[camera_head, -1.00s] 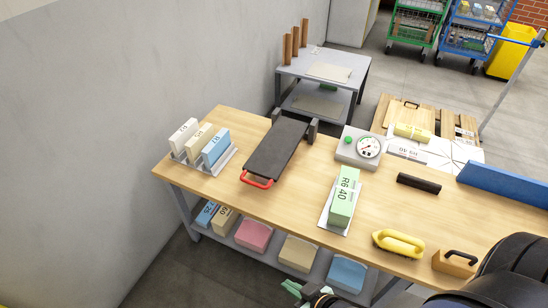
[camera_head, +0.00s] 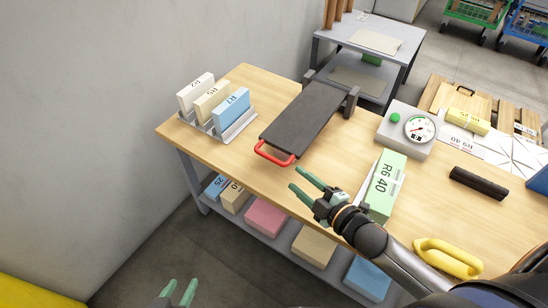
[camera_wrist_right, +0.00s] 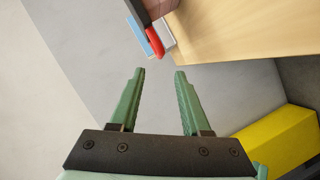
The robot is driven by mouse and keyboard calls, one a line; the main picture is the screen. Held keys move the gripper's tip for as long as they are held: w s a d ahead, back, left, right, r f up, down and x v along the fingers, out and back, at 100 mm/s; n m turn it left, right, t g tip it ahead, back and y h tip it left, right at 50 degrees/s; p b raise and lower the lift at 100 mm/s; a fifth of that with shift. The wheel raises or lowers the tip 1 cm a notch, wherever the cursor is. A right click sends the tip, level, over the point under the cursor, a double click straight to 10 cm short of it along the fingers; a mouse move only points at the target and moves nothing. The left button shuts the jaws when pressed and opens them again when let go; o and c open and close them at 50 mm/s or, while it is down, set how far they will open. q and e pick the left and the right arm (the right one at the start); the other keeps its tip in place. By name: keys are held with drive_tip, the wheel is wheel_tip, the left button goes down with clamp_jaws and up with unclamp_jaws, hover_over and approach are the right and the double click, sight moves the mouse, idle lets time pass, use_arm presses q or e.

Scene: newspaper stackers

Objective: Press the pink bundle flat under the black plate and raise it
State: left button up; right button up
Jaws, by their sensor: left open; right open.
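In the right wrist view, the red handle (camera_wrist_right: 156,42) shows just beyond the open fingers (camera_wrist_right: 159,72). My left gripper (camera_head: 181,286) is open and empty at the bottom left, away from the table.
A rack (camera_head: 232,126) of white, tan and blue bundles stands left of the plate. A green bundle (camera_head: 385,186), a dial gauge (camera_head: 408,128), a black bar (camera_head: 478,184) and a yellow-handled tool (camera_head: 447,257) stand to the right. Tan (camera_head: 313,247) and blue bundles share the shelf.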

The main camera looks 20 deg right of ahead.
sight(275, 162)
drive_tip(key=b+x, duration=0.1)
drive_tip(key=x, duration=1)
drive_tip(key=shift+a+b, duration=0.15)
drive_tip(key=shift+b, duration=0.25)
drive_tip(key=shift+w+a+f, duration=0.1)
drive_tip(key=shift+w, duration=0.3)
drive_tip(key=shift+c, duration=0.4)
clamp_jaws()
